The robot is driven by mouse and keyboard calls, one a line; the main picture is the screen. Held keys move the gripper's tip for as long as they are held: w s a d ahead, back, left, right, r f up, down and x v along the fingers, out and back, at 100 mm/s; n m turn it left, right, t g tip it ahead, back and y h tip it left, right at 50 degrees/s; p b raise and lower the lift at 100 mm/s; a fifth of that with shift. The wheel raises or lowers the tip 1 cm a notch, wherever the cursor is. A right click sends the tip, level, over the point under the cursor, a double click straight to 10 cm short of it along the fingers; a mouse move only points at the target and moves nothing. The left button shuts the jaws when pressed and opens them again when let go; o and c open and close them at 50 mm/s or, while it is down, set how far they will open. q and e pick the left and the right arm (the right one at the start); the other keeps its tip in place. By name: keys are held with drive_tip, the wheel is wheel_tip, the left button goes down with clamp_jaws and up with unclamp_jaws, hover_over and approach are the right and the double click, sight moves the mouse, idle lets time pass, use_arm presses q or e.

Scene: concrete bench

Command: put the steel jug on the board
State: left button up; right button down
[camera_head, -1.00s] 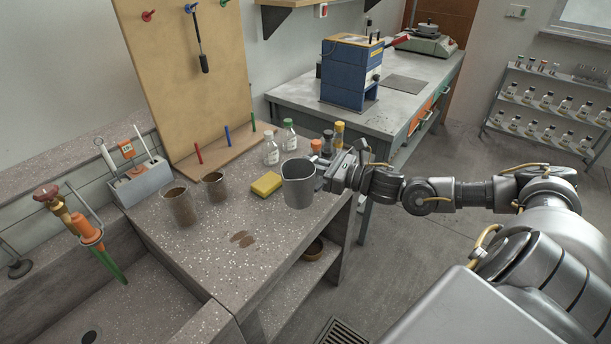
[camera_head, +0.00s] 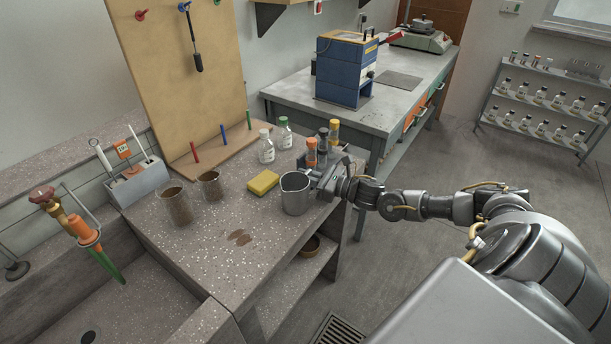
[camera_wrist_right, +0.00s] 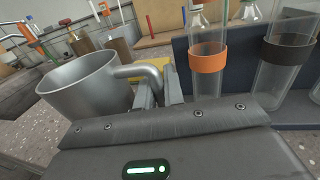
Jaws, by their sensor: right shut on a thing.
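The steel jug (camera_head: 295,194) is a grey metal cup, upright near the right edge of the speckled bench; whether its base touches the bench I cannot tell. It also shows in the right wrist view (camera_wrist_right: 88,95), open rim up, handle toward the jaws. My right gripper (camera_head: 318,186) is shut on the jug's handle, from the right side; its fingers show in the right wrist view (camera_wrist_right: 158,88). A tall tan board (camera_head: 178,75) with pegs stands upright at the back. A flat dark grey slab (camera_head: 398,79) lies on the far bench. My left gripper is not in view.
A yellow sponge (camera_head: 263,182) lies just left of the jug. Banded tubes (camera_head: 311,153) stand close behind my right gripper. Two brown-filled beakers (camera_head: 176,208) and white bottles (camera_head: 266,150) stand farther left and back.

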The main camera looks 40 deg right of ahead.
drive_tip(key=shift+f, duration=0.15)
drive_tip(key=c, duration=1.8)
unclamp_jaws()
